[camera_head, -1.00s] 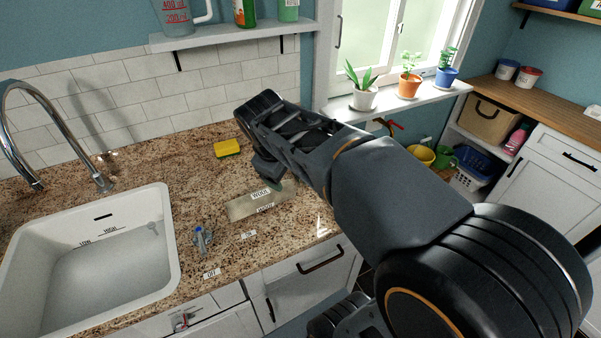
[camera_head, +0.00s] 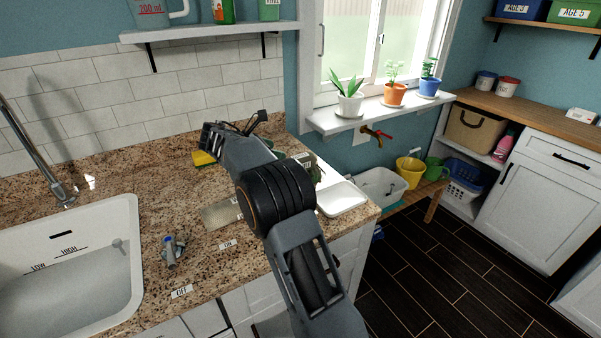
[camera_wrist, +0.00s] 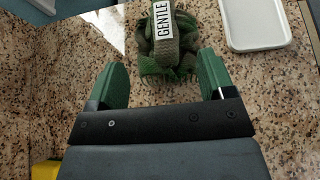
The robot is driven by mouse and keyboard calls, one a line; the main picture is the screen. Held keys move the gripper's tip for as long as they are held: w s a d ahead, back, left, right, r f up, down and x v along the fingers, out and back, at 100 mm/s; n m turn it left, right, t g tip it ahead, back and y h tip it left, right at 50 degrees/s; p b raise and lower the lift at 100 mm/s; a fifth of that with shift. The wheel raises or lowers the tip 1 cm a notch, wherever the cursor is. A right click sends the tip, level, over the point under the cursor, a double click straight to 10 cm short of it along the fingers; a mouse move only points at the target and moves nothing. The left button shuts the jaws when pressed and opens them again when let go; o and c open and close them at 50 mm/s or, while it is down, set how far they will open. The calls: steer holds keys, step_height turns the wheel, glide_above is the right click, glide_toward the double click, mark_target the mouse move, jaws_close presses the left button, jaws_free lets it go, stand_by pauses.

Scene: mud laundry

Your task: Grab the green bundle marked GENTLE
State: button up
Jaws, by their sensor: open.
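The green bundle (camera_wrist: 167,60) lies on the speckled counter in the wrist view, with a white GENTLE label (camera_wrist: 161,20) on its band. My gripper (camera_wrist: 163,75) is open, its two green-padded fingers apart, one on each side of the bundle's near end. I cannot tell whether they touch it. In the head view only part of the green bundle (camera_head: 308,163) shows beyond my arm. My gripper is mostly hidden there.
A white tray (camera_wrist: 255,22) lies right of the bundle. A yellow sponge (camera_head: 203,159) is near the wall. A beige labelled mat (camera_head: 219,213) lies partly behind my arm. A sink (camera_head: 128,225) and blue-handled valve (camera_head: 172,250) are to the left.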

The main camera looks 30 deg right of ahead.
steer(key=shift+s+x, duration=0.15)
steer(key=shift+x, duration=2.15)
steer(key=shift+s+x, duration=0.1)
steer(key=shift+x, duration=2.15)
steer(key=shift+a, duration=0.1)
steer(key=c, duration=1.3)
